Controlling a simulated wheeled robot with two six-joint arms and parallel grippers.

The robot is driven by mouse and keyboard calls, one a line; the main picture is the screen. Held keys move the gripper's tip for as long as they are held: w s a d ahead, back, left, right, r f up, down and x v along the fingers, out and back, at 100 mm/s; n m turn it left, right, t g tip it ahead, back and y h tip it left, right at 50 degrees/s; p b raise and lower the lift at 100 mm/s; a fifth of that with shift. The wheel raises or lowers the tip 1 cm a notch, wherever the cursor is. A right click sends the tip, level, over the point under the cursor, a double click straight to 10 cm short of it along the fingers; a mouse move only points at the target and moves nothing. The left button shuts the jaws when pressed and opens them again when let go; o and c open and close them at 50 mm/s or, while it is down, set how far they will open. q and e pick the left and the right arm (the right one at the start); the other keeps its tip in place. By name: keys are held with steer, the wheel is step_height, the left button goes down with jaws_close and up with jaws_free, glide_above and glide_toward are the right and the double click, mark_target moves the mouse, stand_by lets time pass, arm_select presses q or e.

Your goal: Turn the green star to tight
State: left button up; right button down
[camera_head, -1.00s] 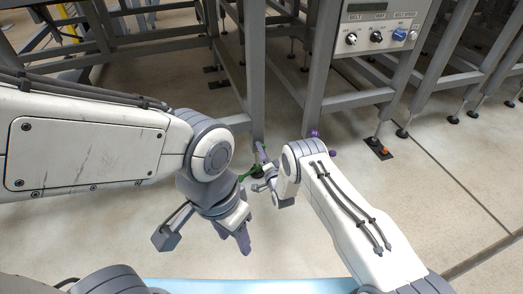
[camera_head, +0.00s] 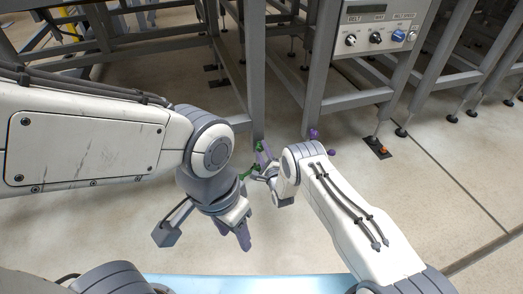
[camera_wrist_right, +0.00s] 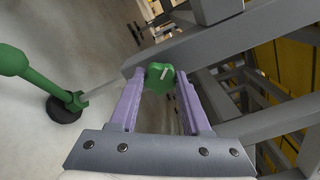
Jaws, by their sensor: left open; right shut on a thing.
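The green star (camera_wrist_right: 160,77) is a lobed knob with a pale mark on its face. In the right wrist view it sits between the fingertips of my right gripper (camera_wrist_right: 158,84), which is shut on it. In the head view my right gripper (camera_head: 263,160) is small, near the frame's post, and partly hidden by its own wrist. My left gripper (camera_head: 243,236) is open and empty, pointing down over the floor, lower in the head view and apart from the star.
A green bar with a dark round foot (camera_wrist_right: 66,107) stands left of the star. Grey steel frames (camera_head: 257,75) rise behind my grippers. A control box with knobs (camera_head: 384,25) is at the top right. A light blue edge (camera_head: 250,285) runs along the bottom.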

steer(key=m, duration=0.4)
steer(key=shift+s+f, duration=0.1)
steer(key=shift+m+p, duration=0.35)
steer(key=shift+m, duration=1.85)
steer(key=shift+c, duration=1.8)
jaws_free()
